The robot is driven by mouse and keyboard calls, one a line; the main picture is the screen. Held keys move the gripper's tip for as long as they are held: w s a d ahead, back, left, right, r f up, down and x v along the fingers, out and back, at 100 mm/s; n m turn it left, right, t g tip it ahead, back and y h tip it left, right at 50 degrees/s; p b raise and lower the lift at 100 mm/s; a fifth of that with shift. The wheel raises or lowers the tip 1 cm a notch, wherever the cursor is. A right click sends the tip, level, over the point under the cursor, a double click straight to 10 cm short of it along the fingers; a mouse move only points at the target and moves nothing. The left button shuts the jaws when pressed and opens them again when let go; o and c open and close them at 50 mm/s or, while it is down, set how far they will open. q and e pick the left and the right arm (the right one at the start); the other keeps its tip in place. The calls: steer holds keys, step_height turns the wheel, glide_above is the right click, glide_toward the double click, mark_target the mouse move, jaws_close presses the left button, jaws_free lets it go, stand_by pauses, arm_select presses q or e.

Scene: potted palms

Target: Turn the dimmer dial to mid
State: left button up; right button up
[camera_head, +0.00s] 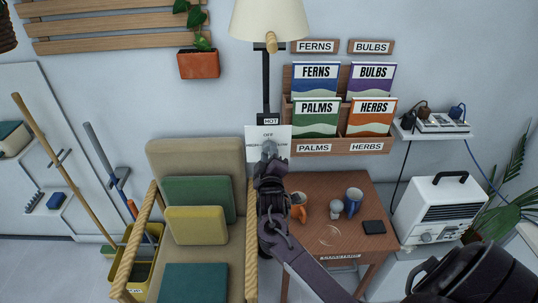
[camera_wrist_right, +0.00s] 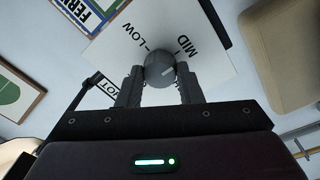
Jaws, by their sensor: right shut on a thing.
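The grey round dimmer dial (camera_wrist_right: 160,70) sits on a white wall plate (camera_wrist_right: 112,40). In the right wrist view, LOW and MID are printed beside it. A short pale mark on the dial's face points roughly to the right of the picture, but its exact setting is hard to tell. My right gripper (camera_head: 269,160) is shut on the dial, one finger on each side. In the head view, the white plate (camera_head: 283,131) shows OFF at its top, and my gripper hides its lower part. My left gripper is not in view.
A lamp (camera_head: 270,20) is above the plate, with a HOT label (camera_head: 269,122) just over it. A seed-packet rack (camera_head: 338,145) is to the right. Below are a wooden table (camera_head: 345,240) with mugs and a cushioned chair (camera_head: 195,158). A white heater (camera_head: 435,207) stands farther right.

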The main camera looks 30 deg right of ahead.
stand_by(0.4)
steer(key=o, duration=1)
steer(key=b+v, duration=0.1)
steer(key=v, duration=0.6)
steer(key=shift+s+a+b, duration=0.2)
steer(key=shift+s+b, duration=0.1)
steer(key=shift+b, duration=0.1)
steer(key=shift+f, duration=0.1)
